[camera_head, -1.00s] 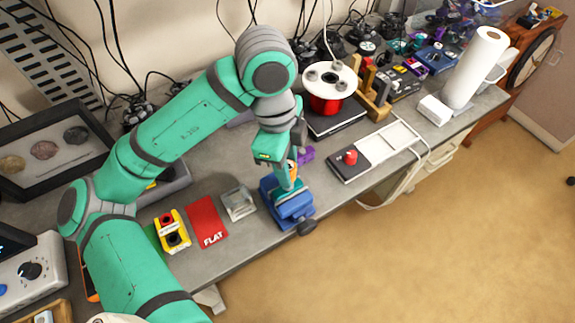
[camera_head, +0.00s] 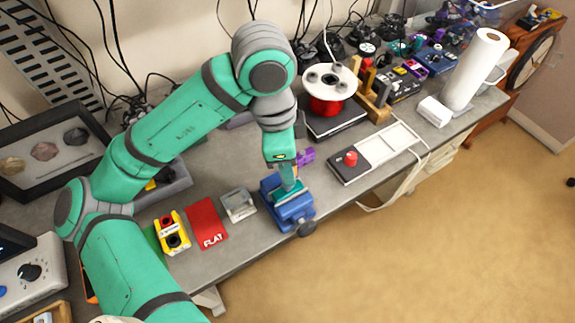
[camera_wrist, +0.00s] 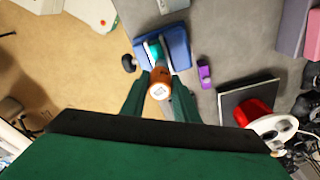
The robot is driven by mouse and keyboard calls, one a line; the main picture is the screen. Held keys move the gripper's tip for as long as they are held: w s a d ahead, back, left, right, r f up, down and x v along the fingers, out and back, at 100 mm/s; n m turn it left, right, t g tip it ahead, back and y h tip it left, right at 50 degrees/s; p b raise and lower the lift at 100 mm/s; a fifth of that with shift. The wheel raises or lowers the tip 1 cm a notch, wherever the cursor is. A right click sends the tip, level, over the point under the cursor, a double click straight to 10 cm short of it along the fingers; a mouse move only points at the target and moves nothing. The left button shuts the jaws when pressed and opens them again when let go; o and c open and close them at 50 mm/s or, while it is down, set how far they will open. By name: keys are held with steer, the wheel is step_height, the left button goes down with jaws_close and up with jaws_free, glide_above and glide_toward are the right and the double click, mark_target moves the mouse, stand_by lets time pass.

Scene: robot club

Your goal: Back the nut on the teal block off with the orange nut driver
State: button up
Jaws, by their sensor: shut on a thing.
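The teal block (camera_head: 287,194) is clamped in the blue vise (camera_head: 292,213) near the bench's front edge. In the wrist view the teal block (camera_wrist: 155,49) sits between the blue jaws of the vise (camera_wrist: 178,47). My gripper (camera_wrist: 160,84) is shut on the orange nut driver (camera_wrist: 160,83), with the handle's end facing the wrist camera. In the head view my gripper (camera_head: 288,180) points down right above the teal block and hides most of the driver. The nut is hidden, so I cannot tell whether the driver is seated on it.
A purple object (camera_head: 305,156) stands behind the vise. A grey-clear tray (camera_head: 238,204), a red FLAT mat (camera_head: 207,223) and a yellow button box (camera_head: 172,232) lie to the left. A red spool (camera_head: 326,103) and a red-knobbed board (camera_head: 350,160) are to the right.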

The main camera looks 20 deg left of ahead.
steer(key=shift+r, duration=2.8)
